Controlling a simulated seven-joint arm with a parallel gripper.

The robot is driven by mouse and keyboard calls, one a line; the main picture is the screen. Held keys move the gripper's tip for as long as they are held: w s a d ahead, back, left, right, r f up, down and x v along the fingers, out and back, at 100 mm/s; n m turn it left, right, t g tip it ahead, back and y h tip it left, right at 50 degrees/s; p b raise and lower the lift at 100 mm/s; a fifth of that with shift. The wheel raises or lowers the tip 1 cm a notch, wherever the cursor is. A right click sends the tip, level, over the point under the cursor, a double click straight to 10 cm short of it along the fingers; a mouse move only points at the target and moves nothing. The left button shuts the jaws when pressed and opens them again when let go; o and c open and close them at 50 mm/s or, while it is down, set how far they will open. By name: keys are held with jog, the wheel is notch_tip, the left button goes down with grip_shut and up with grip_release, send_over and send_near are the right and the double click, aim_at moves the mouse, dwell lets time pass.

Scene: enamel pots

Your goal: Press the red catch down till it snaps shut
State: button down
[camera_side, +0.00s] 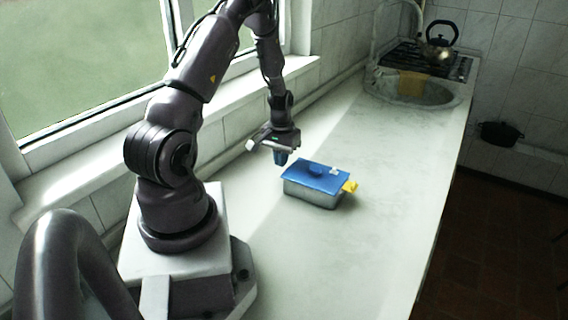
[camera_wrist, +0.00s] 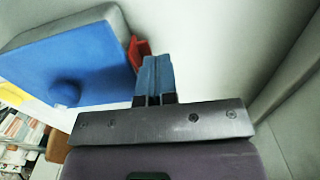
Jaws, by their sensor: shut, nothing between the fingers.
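A metal box (camera_side: 312,195) with a blue lid (camera_side: 318,172) stands on the counter. The lid, with its round blue knob, also shows in the wrist view (camera_wrist: 85,62). The red catch (camera_wrist: 138,50) sticks out from the box's edge in the wrist view; it is hidden in the side view. My gripper (camera_side: 281,158) is at the box's left end in the side view, its blue fingers together and pointing down. In the wrist view my gripper (camera_wrist: 155,70) appears right beside the red catch; I cannot tell whether they touch.
A yellow catch (camera_side: 349,187) sits at the box's right end. The pale counter (camera_side: 370,240) is clear around the box. The window wall runs along the left. A sink (camera_side: 412,90) with a yellow cloth (camera_side: 411,84) and a kettle (camera_side: 440,45) on the stove are far back.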

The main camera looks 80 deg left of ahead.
jog(key=shift+r, duration=0.1)
notch_tip(320, 180, up, 7)
dwell(0.8)
dwell(0.4)
jog(key=s+d+r+m+t, duration=0.2)
jog(key=d+r+m, duration=0.2)
jog(key=d+r, duration=0.7)
jog(key=s+d+r+m+t, duration=0.2)
jog(key=d+r+m, duration=0.3)
jog(key=d+r, duration=0.7)
jog(key=d+t, duration=0.1)
jog(key=d, duration=0.7)
jog(key=shift+t, duration=0.3)
jog(key=shift+a+r, duration=0.1)
